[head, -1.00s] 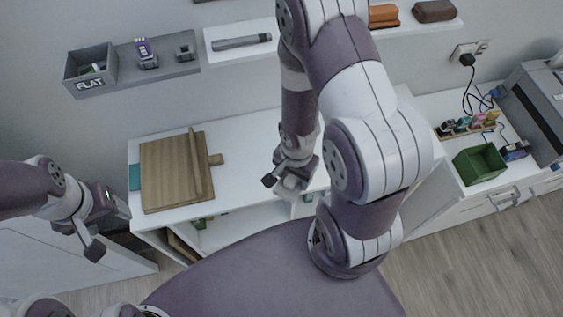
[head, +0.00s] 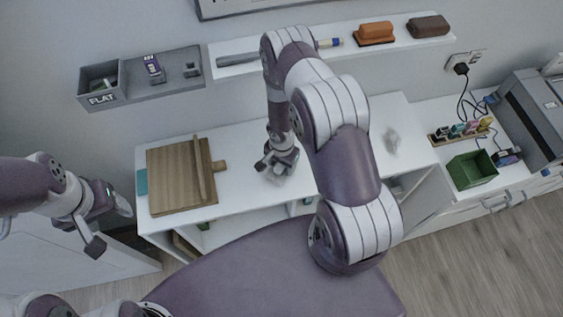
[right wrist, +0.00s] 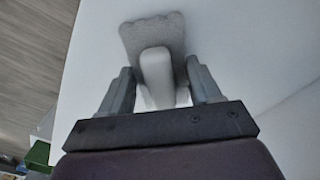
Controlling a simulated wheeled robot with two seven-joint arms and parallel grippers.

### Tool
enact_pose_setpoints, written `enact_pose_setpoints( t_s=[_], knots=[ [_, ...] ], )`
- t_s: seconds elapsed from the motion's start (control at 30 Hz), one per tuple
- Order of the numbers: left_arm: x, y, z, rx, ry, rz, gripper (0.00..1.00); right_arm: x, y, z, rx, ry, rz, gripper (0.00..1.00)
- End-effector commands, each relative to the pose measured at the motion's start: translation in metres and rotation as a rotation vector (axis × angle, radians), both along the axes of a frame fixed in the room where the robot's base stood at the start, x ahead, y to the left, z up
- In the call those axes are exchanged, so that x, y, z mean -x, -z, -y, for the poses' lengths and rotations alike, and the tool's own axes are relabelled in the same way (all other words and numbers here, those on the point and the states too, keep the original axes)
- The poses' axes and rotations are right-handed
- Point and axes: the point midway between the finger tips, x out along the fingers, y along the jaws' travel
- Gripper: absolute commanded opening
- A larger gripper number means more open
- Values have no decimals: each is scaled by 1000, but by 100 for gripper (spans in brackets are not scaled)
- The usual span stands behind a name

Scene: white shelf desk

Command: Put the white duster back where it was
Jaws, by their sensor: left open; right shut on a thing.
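The white duster (right wrist: 155,52) has a pale grey, wavy-edged pad and a raised handle. In the right wrist view, its handle lies between the two fingers of my right gripper (right wrist: 155,88), which is shut on it. In the head view my right gripper (head: 277,162) is over the white desk top (head: 240,146), right of the wooden board. The duster is only a pale shape below it there, mostly hidden. I cannot tell whether it touches the desk. My left gripper (head: 109,225) is open and empty at the left, in front of the desk.
A white wall shelf (head: 400,43) holds an orange duster (head: 375,31), a brown duster (head: 428,25) and markers. A grey wall tray (head: 125,82) is to its left. A wooden board (head: 177,178) lies on the desk. A grey smudge (head: 391,142) and a green box (head: 471,170) are at right.

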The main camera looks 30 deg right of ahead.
Motion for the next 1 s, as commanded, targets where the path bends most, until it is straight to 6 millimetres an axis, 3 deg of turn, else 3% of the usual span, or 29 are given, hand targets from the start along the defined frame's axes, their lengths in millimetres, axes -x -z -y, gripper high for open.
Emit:
enact_pose_setpoints(
  t_s=[0.13, 0.17, 0.2, 0.23, 0.57, 0.67, 0.77, 0.9, 1.0],
  knots=[
    [0, 0, 0, 0, 0, 0, 64, 0, 0, 0, -1, 0, 1, 39],
    [0, 0, 0, 0, 0, 0, 64, 0, 0, 0, -1, 0, 1, 73],
    [0, 0, 0, 0, 0, 0, 64, 0, 0, 0, -1, 0, 0, 86],
    [0, 0, 0, 0, 0, 0, 64, 0, 0, 0, -1, 0, 0, 89],
    [0, 0, 0, 0, 0, 0, 64, 0, -5, 0, -1, 0, 2, 89],
    [0, -2, 0, 0, 0, 0, 64, -1, -21, 0, -1, 0, 3, 89],
    [0, -11, 0, 0, 0, 0, 64, -1, -51, 0, 0, 0, 2, 89],
    [0, -34, 0, 0, 0, 1, 64, 0, -93, 0, -1, 1, -1, 89],
    [0, -47, 0, 0, 0, 1, 64, 0, -112, 0, -1, 0, -1, 89]
  ],
)
